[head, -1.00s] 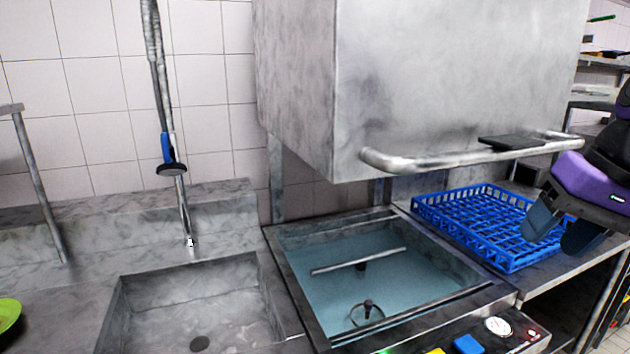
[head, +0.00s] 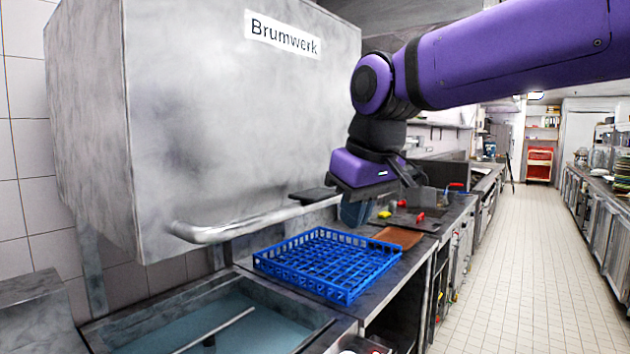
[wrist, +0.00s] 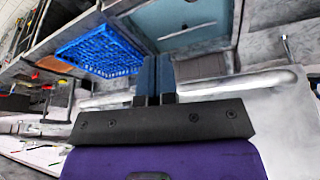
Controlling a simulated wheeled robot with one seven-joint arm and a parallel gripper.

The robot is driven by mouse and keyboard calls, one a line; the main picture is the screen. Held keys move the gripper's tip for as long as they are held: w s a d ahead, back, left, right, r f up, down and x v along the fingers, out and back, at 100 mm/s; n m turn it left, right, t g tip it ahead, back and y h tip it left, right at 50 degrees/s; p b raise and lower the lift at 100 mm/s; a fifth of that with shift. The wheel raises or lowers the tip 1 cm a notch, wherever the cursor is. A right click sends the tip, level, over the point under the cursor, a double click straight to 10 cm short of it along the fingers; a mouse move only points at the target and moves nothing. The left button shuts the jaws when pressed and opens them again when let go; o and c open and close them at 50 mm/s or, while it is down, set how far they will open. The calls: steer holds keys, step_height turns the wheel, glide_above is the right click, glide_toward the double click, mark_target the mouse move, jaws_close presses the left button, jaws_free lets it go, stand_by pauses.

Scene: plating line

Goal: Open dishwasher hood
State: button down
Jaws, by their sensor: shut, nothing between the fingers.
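The dishwasher hood (head: 230,120) is a large grey metal box marked "Brumwerk". It stands raised, with a clear gap above the wash tank (head: 130,325). Its bar handle (head: 215,233) runs along the lower front edge. In the wrist view the handle (wrist: 235,86) shows as a grey bar beyond the fingers. My gripper (head: 355,213) is by the right end of the handle, with its blue fingers pointing down. In the wrist view the fingers (wrist: 155,75) are together and empty. I cannot tell whether they touch the bar.
A blue dish rack (head: 325,265) sits on the counter right of the tank, below my gripper; it also shows in the wrist view (wrist: 100,50). A brown board (head: 398,237) and small items lie farther along. The tiled aisle (head: 525,250) at right is clear.

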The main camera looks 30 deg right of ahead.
steer(key=w+d+r+n+g, duration=0.1)
steer(key=w+d+r+g, duration=0.15)
steer(key=w+r, duration=0.75)
steer(key=n+g, duration=0.2)
glide_toward(323, 189)
steer(key=shift+t, duration=0.25)
step_height(323, 189, down, 8)
steer(key=shift+s+d+r, duration=0.1)
steer(key=shift+r, duration=0.1)
